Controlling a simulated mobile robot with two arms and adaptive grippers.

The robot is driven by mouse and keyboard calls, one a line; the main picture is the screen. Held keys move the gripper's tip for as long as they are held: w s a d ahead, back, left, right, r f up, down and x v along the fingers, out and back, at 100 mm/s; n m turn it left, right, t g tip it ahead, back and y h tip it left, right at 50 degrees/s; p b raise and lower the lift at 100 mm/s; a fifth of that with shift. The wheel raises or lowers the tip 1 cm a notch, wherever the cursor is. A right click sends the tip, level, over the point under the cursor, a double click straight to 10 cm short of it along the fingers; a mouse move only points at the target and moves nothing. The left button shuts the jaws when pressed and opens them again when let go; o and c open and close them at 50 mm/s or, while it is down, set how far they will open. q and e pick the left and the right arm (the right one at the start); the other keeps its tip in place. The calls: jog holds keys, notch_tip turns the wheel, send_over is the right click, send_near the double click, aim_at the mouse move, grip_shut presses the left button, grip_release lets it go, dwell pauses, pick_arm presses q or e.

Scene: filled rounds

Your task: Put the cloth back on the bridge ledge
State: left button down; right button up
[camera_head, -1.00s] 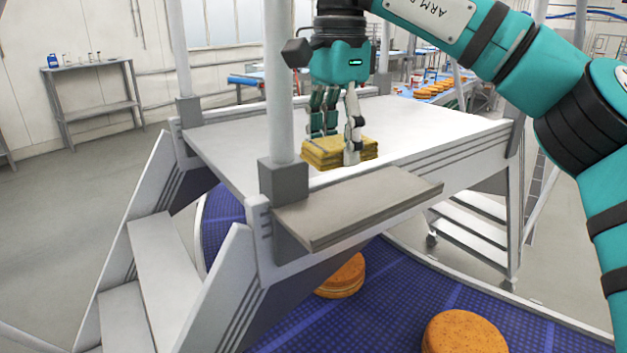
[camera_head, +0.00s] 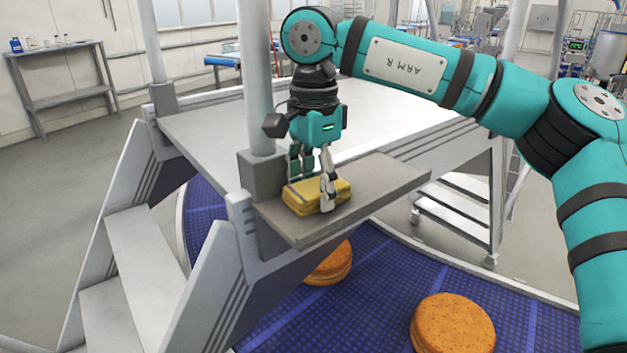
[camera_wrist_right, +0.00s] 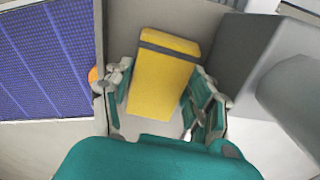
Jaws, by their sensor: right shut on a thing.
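The yellow folded cloth (camera_head: 300,203) is at the left part of the grey bridge ledge (camera_head: 385,188), close to the post's base. My right gripper (camera_head: 314,190) points down over it with its fingers on either side of the cloth, shut on it. In the right wrist view the cloth (camera_wrist_right: 162,80) lies between the fingers of the gripper (camera_wrist_right: 160,105), with a dark band near its far end. The cloth is on or just above the ledge; I cannot tell whether it bears on it. My left gripper is not in view.
A grey post block (camera_head: 262,175) stands right beside the cloth. The bridge platform (camera_head: 205,125) behind is bare. Below the ledge runs a blue conveyor (camera_head: 375,290) with round orange filled cakes (camera_head: 452,322). Steps (camera_head: 145,250) lead up at the left.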

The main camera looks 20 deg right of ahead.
aim_at(313, 186)
jog(key=shift+s, duration=0.1)
jog(key=o, duration=1.1)
jog(key=shift+f, duration=0.1)
jog(key=shift+r, duration=0.35)
notch_tip(313, 186, up, 5)
jog(key=shift+f+b, duration=0.2)
jog(key=shift+b, duration=0.35)
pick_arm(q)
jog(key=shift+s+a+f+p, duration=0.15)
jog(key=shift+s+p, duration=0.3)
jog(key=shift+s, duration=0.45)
pick_arm(e)
notch_tip(313, 186, up, 7)
